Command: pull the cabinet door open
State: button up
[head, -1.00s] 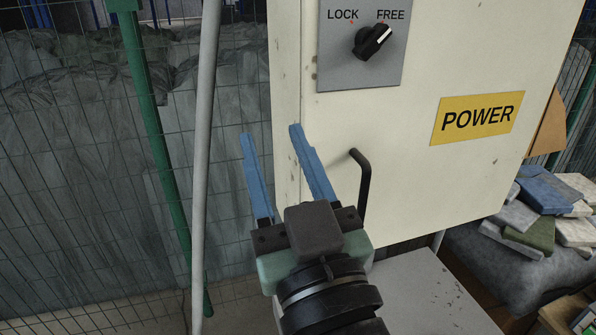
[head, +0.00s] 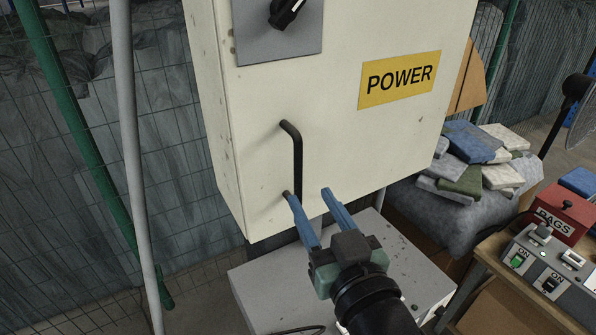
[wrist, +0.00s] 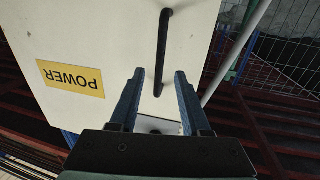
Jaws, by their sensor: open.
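The cabinet door (head: 335,135) is a cream panel with a yellow POWER label (head: 399,80), and it looks shut. Its black bar handle (head: 297,158) stands upright near the door's left edge. My gripper (head: 307,192) has two blue fingers and is open and empty. In the head view its fingertips are at the level of the handle's lower end, with the left finger overlapping that end. In the wrist view the handle (wrist: 161,50) appears between and beyond the fingertips (wrist: 160,73). I cannot tell whether a finger touches the handle.
A rotary switch (head: 286,12) is on a grey plate above the handle. A grey box (head: 255,285) stands below the cabinet. A grey pole (head: 131,150) and wire fence are at left. Bags, a red box (head: 563,214) and a control panel (head: 548,268) are at right.

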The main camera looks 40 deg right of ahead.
aim_at(299, 178)
jog(key=p+x, duration=0.2)
jog(key=x, duration=0.5)
jog(key=shift+w+d, duration=0.1)
jog(key=shift+w, duration=0.05)
grip_shut()
dwell(1.2)
